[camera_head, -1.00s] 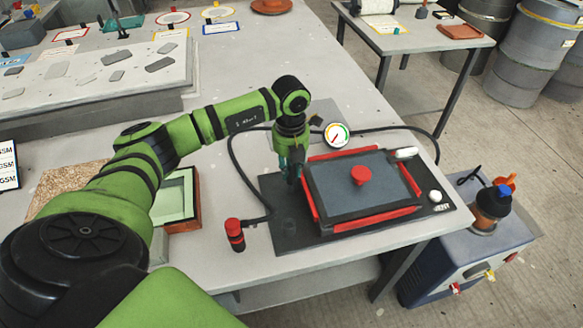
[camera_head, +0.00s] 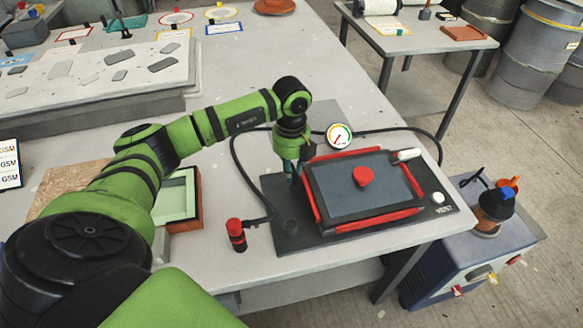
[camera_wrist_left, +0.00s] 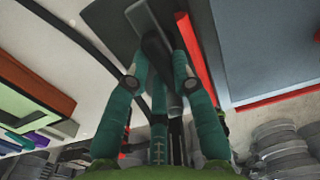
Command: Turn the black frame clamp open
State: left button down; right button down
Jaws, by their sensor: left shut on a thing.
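A press-like frame with red edges (camera_head: 319,205) and a grey lid (camera_head: 335,190) sits on a dark base plate (camera_head: 290,244). A red knob (camera_head: 363,176) stands on the lid. My left gripper (camera_head: 291,174) points down at the frame's left edge, near its far corner. In the left wrist view its teal fingers (camera_wrist_left: 160,66) close on a dark piece, apparently the black frame clamp (camera_wrist_left: 154,44), beside the red edge. The fingers hide part of the clamp, so its exact angle is unclear. My right gripper is not in view.
A pressure gauge (camera_head: 338,135) and a black hose (camera_head: 238,172) lie close to my left gripper. A red-capped cylinder (camera_head: 236,235) stands left of the plate. A white lever (camera_head: 407,155) and a white knob (camera_head: 437,198) are at the right. Table space in front is clear.

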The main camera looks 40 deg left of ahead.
pick_arm(q)
jog(key=shift+w+r, duration=0.1)
jog(key=shift+r, duration=0.05)
jog(key=c, duration=1)
grip_release()
jog(key=shift+c, duration=0.2)
notch_tip(320, 180, up, 12)
